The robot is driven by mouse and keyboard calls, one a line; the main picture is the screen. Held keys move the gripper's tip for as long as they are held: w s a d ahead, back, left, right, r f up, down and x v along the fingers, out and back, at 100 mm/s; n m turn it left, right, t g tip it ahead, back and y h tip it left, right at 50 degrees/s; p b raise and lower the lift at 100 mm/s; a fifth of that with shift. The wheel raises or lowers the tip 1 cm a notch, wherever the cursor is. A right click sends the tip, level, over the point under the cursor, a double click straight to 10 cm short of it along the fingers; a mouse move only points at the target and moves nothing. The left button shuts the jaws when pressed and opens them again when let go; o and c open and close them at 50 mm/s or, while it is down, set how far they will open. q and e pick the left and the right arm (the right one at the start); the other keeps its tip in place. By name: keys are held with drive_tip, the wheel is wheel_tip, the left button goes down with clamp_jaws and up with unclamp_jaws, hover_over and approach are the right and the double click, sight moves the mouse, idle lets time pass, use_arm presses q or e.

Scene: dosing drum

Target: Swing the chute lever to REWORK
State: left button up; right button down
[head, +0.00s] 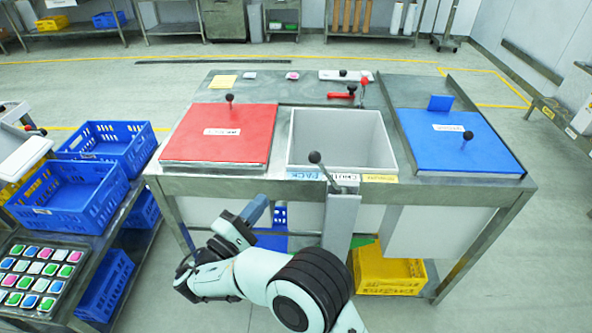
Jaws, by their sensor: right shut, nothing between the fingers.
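The chute lever (325,172) is a thin rod with a black knob, at the front edge of the bench below the open white bin. It leans left, its knob over the blue PACK label (306,175). A CHUTE label (345,177) is by its pivot, and a yellow label (380,178), too small to read surely, is to the right. My right gripper (258,206) is shut and empty, by the bench's front edge, left of and below the lever, apart from it. My own wrist partly hides it. My left gripper is out of view.
A red-handled lever (345,95) lies behind. Blue crates (75,190) stand at left; a yellow crate (388,275) is under the bench.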

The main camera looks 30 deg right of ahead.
drive_tip(key=shift+d, duration=0.1)
approach(310, 160)
drive_tip(key=w+d, duration=0.2)
drive_tip(key=w, duration=0.3)
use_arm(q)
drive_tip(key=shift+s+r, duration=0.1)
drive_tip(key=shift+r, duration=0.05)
use_arm(e)
drive_tip(key=shift+s+d+r, duration=0.1)
drive_tip(key=shift+s+d, duration=0.15)
drive_tip(key=shift+d, duration=0.65)
drive_tip(key=shift+s+d+r, duration=0.1)
drive_tip(key=shift+s+d, duration=0.1)
drive_tip(key=shift+d, duration=0.75)
